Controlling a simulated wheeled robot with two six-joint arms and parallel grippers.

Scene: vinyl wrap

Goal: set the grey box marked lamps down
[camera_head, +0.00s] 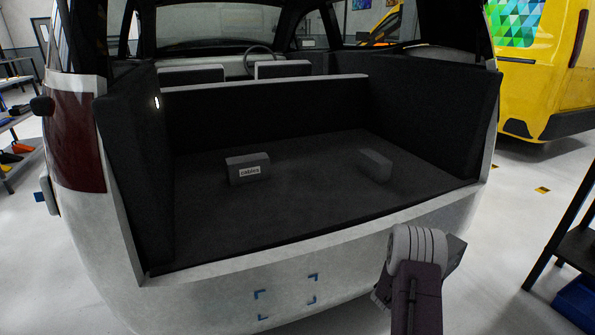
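A grey box (455,250) shows behind my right wrist, in the air just outside the van's rear sill. My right gripper (420,268) appears shut on it, though the wrist hides the fingers and most of the box. My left gripper is not in view.
The van's open cargo floor (290,215) is dark and mostly bare. A grey box with a white label, seemingly "cables" (248,169), stands left of centre. Another grey box (375,165) stands to the right. Side walls, a seat-back panel (265,105) and the rear sill (330,236) bound the floor.

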